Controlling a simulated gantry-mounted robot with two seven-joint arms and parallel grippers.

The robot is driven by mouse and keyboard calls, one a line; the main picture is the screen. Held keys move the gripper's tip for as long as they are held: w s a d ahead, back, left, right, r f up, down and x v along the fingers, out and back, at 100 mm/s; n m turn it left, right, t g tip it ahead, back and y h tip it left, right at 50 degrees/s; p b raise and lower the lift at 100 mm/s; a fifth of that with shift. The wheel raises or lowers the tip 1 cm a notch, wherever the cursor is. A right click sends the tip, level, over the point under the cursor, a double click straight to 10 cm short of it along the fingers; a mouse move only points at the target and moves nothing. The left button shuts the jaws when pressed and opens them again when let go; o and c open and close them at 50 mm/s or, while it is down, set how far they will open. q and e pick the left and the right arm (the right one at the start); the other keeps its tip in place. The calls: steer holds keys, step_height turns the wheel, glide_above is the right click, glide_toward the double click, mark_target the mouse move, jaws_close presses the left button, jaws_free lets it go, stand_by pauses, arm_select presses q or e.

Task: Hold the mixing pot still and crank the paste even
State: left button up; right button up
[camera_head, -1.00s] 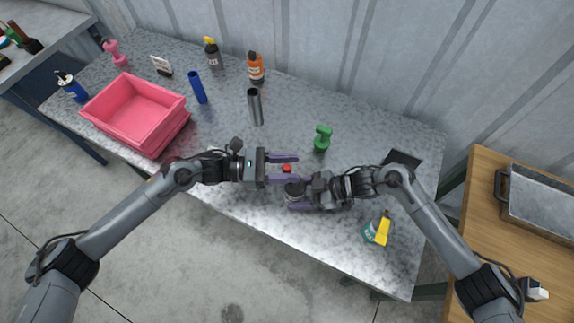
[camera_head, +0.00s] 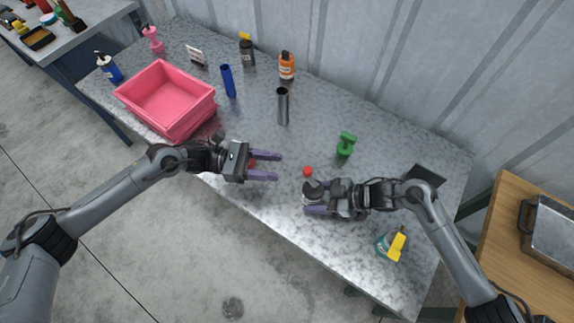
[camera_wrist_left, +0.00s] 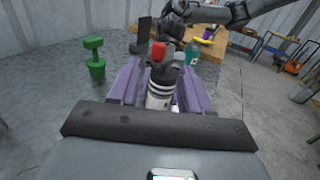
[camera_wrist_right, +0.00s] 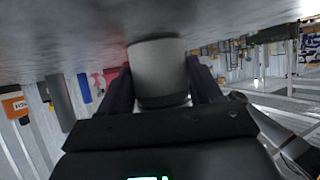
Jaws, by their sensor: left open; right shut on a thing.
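The mixing pot (camera_head: 309,198) stands near the table's front edge, a small cylinder with a dark top and a red crank knob (camera_head: 308,171). In the left wrist view the pot (camera_wrist_left: 160,96) shows dark and white bands, with the red knob (camera_wrist_left: 159,52) above it. My right gripper (camera_head: 311,197) is shut around the pot's body; the grey pot wall (camera_wrist_right: 157,72) fills its jaws in the right wrist view. My left gripper (camera_head: 278,166) is open, left of the pot, its purple fingers pointing at it and apart from the knob.
A metal tube (camera_head: 283,106), a blue tube (camera_head: 228,81) and bottles stand farther back. A pink bin (camera_head: 168,97) is at left, a yellow-topped bottle (camera_head: 390,244) at right front. A small red patch shows by my left gripper.

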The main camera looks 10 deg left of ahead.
mark_target(304, 169)
arm_select(q)
steer(key=shift+s+a, duration=0.1)
steer(key=shift+a, duration=1)
steer(key=shift+o, duration=0.2)
steer(key=d, duration=0.9)
steer(key=w+d, duration=0.1)
steer(key=d, duration=0.3)
steer(key=shift+w+d+r, duration=0.1)
steer(key=shift+d+r, duration=0.05)
steer(key=shift+d, duration=0.25)
jaws_close()
steer(key=shift+g, duration=0.3)
